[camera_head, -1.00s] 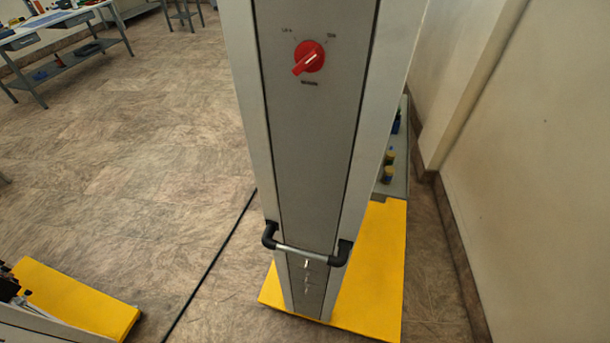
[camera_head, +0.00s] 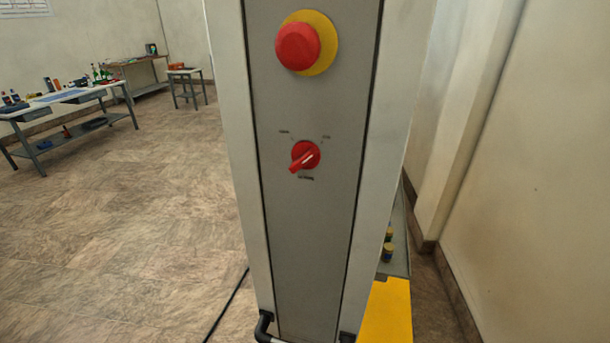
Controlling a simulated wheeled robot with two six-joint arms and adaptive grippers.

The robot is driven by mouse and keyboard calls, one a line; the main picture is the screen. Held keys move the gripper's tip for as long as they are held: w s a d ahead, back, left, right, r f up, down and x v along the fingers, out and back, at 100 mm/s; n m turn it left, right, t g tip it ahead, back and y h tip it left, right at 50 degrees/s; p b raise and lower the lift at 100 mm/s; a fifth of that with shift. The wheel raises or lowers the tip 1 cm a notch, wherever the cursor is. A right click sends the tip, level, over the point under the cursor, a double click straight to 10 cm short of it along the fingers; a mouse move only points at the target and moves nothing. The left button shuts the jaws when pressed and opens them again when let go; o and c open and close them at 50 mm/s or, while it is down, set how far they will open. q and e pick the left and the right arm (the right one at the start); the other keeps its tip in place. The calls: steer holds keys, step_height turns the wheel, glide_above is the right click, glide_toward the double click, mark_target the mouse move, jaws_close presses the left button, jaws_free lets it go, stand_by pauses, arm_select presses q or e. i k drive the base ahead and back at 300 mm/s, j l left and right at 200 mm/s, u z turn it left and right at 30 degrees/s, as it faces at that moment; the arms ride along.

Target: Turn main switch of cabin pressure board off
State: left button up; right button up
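The cabin pressure board (camera_head: 308,230) stands upright right in front of me, a tall narrow grey panel. The red rotary main switch (camera_head: 305,156) sits at mid height on it. Its handle slants toward the lower left, with a light pointer line on it. Small labels stand above it at left and right and one below, too small to read. Neither of my grippers is in view.
A red emergency button (camera_head: 298,46) on a yellow disc (camera_head: 328,44) is above the switch. A handle (camera_head: 263,328) crosses the panel's bottom. The yellow base (camera_head: 388,310) juts out at right, near the wall (camera_head: 520,180). Workbenches (camera_head: 70,97) stand far left; floor (camera_head: 130,230) between is clear.

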mark_target(305, 154)
steer(key=k+j+z, duration=0.1)
steer(key=j, duration=0.35)
steer(key=k+j+z, duration=0.1)
steer(key=j, duration=0.3)
steer(key=k+j+z, duration=0.1)
steer(key=j, duration=0.35)
steer(key=k+j+z, duration=0.1)
steer(key=j, duration=0.3)
steer(key=k+j+z, duration=0.1)
steer(key=j, duration=0.3)
steer(key=k+j+z, duration=0.1)
steer(key=k+j, duration=0.15)
steer(key=k+j+z, duration=0.1)
steer(key=j, duration=0.4)
steer(key=k, duration=0.1)
